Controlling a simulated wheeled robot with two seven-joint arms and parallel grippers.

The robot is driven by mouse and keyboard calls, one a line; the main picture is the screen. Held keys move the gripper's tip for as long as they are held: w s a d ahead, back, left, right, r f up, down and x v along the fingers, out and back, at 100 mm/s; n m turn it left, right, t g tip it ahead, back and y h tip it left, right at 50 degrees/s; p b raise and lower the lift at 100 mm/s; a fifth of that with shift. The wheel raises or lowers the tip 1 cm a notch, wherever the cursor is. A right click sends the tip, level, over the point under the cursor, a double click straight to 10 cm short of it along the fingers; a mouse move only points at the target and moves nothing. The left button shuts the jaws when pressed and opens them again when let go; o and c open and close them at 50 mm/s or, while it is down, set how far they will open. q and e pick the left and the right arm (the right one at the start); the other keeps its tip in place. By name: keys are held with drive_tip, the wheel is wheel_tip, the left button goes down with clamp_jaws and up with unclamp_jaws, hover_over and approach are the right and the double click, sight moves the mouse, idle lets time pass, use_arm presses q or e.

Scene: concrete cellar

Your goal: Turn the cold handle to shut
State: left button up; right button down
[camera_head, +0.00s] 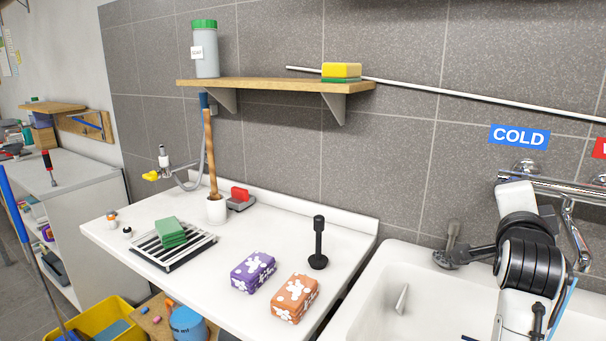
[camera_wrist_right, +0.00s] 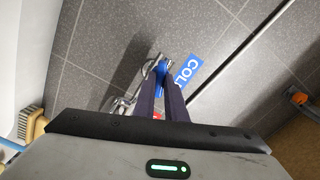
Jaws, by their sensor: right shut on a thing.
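The chrome wall tap (camera_head: 560,187) is at the right of the head view, below the blue COLD sign (camera_head: 519,137). Its chrome also shows in the right wrist view (camera_wrist_right: 125,103), with the COLD sign (camera_wrist_right: 184,72) beside it. The blue cold handle (camera_wrist_right: 162,67) is between the fingertips of my right gripper (camera_wrist_right: 163,80), which is shut on it. In the head view my right arm covers the handle and the fingertips. The handle's exact turn angle is hard to tell. My left gripper is not in view.
The white sink (camera_head: 370,300) lies below the tap. On the counter (camera_head: 200,280) to its left are a purple patterned block (camera_head: 253,272), an orange one (camera_head: 295,298) and a black upright-handled tool (camera_head: 318,245). A shelf (camera_head: 280,85) and a slanting pipe (camera_head: 440,91) are on the wall.

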drive_tip(key=shift+f, duration=0.1)
drive_tip(key=m+b, duration=0.1)
drive_tip(key=m, duration=0.3)
drive_tip(key=shift+a+m, duration=0.1)
drive_tip(key=shift+m, duration=0.2)
